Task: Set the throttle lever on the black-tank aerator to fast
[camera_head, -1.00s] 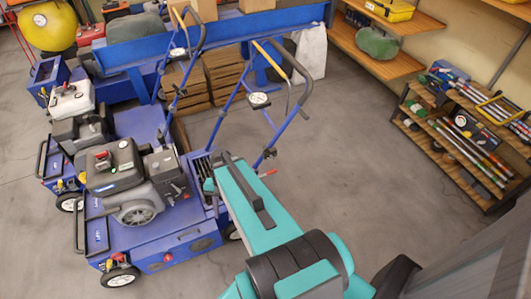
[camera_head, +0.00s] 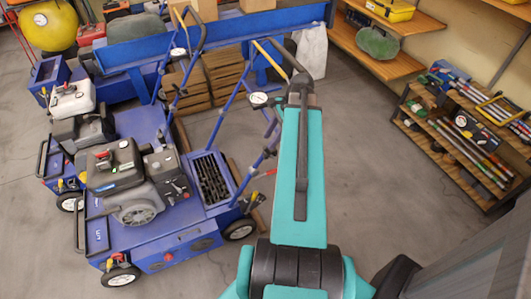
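The black-tank aerator is the nearer blue machine (camera_head: 165,232), left of centre. Its black tank (camera_head: 112,168) sits over a grey engine at the left. Its blue handle rises toward the back, with a round white gauge (camera_head: 258,99) and a yellow grip (camera_head: 270,56). A small red-tipped lever (camera_head: 268,172) shows low on the handle, and small controls (camera_head: 178,187) show on the engine. I cannot tell which is the throttle lever or its setting. My teal arm reaches up the middle, right of the aerator, across part of the handle. My gripper is hidden behind the arm.
A second blue aerator with a white tank (camera_head: 71,98) stands close behind on the left. Wooden crates (camera_head: 225,82) and a blue beam (camera_head: 235,28) are behind the handles. A wooden rack (camera_head: 455,150) of coloured tubes stands at right. Floor between is clear.

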